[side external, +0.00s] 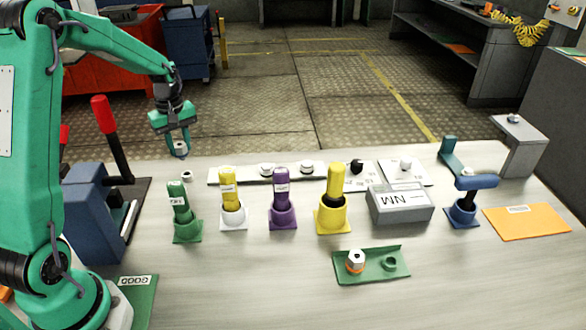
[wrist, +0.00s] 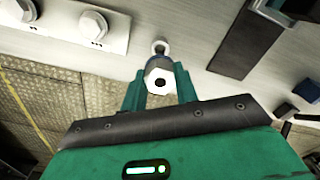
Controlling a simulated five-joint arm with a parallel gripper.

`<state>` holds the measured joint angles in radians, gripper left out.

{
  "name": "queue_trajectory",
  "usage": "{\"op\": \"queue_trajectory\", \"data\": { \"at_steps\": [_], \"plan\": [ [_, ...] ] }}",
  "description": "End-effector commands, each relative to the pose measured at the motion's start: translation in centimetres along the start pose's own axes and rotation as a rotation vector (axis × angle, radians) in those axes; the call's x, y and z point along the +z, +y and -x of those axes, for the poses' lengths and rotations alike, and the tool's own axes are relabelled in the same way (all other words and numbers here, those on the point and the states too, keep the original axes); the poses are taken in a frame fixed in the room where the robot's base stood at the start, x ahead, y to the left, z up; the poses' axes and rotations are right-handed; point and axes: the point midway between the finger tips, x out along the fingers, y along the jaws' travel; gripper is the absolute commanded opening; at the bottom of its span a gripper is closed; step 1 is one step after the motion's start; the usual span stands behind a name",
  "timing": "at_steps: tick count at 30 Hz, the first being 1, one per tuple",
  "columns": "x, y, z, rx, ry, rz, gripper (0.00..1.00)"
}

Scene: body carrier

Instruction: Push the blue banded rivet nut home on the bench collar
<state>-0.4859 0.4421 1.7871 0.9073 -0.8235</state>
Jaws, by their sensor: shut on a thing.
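My gripper (side external: 178,145) is shut on the blue banded rivet nut (wrist: 159,80), a white hex nut with a dark hole facing the wrist camera and a blue band at its far end. The nut also shows small between the fingertips in the side view (side external: 181,151). The bench collar (side external: 187,175), a small pale ring, stands on the bench below and slightly right of the gripper. In the wrist view the collar (wrist: 160,46) shows just past the nut's banded end. In the side view the nut hangs above the collar, apart from it.
Several coloured tools in holders stand in a row, the green one (side external: 181,205) nearest. A lever press (side external: 92,205) is left of the collar. A white strip (side external: 232,176) with hex nuts lies right. A green tray (side external: 375,275) in front holds an orange-banded nut (side external: 356,260).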

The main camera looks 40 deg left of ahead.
Motion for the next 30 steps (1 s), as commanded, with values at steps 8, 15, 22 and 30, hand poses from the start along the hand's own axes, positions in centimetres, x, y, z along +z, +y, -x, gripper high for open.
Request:
{"op": "queue_trajectory", "data": {
  "at_steps": [8, 15, 22, 30],
  "plan": [
    [0.0, -0.1, -1.9, -0.002, -0.002, 0.000, 0.06],
    [0.0, -0.1, -3.3, -0.001, -0.001, 0.000, 0.06],
    [0.0, 0.0, -3.9, 0.000, 0.000, 0.000, 0.06],
    [0.0, 0.0, -3.9, 0.000, 0.000, 0.000, 0.06]
  ]
}}
